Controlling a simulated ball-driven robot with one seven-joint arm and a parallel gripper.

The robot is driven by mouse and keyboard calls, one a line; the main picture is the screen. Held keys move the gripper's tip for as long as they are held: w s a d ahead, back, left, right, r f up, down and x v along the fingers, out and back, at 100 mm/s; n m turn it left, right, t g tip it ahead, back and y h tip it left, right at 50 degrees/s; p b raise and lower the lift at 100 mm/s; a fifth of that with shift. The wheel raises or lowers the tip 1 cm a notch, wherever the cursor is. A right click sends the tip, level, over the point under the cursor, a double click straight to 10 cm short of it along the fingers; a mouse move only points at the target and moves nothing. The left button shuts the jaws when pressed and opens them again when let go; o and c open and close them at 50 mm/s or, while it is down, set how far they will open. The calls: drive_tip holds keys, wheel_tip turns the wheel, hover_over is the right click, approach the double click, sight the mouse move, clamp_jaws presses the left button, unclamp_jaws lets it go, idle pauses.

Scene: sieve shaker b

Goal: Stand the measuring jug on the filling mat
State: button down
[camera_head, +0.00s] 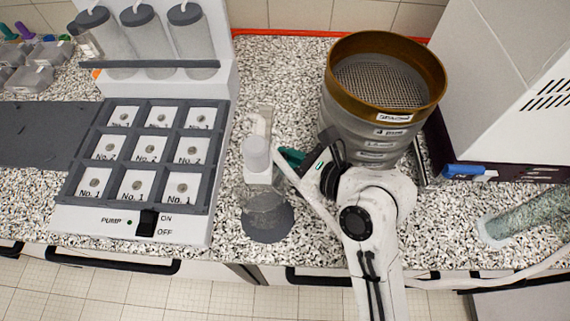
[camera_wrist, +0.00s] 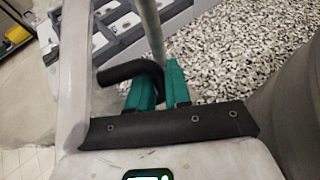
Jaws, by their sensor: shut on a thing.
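The filling mat (camera_head: 278,232) is a dark grey round disc on the counter near its front edge. The see-through measuring jug (camera_head: 265,206) shows over the mat in the head view; whether its base touches the mat I cannot tell. My gripper (camera_head: 290,157) is to the right of and above the mat, with teal fingers. In the wrist view my gripper (camera_wrist: 160,88) is shut on the jug's dark curved handle (camera_wrist: 128,72). Most of the clear jug body is hard to make out there.
A white pump unit (camera_head: 75,221) with a grid of numbered cells stands left. A stack of sieves with a brown rim (camera_head: 343,62) stands right, close behind my arm. A white-topped object (camera_head: 257,152) stands behind the mat. Speckled counter (camera_head: 228,220) is free between pump unit and mat.

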drive_tip(key=shift+f, duration=1.55)
drive_tip(key=c, duration=1.1)
unclamp_jaws()
drive_tip(key=shift+o, duration=0.2)
drive_tip(key=v, duration=1.2)
drive_tip(key=shift+d+f, duration=0.1)
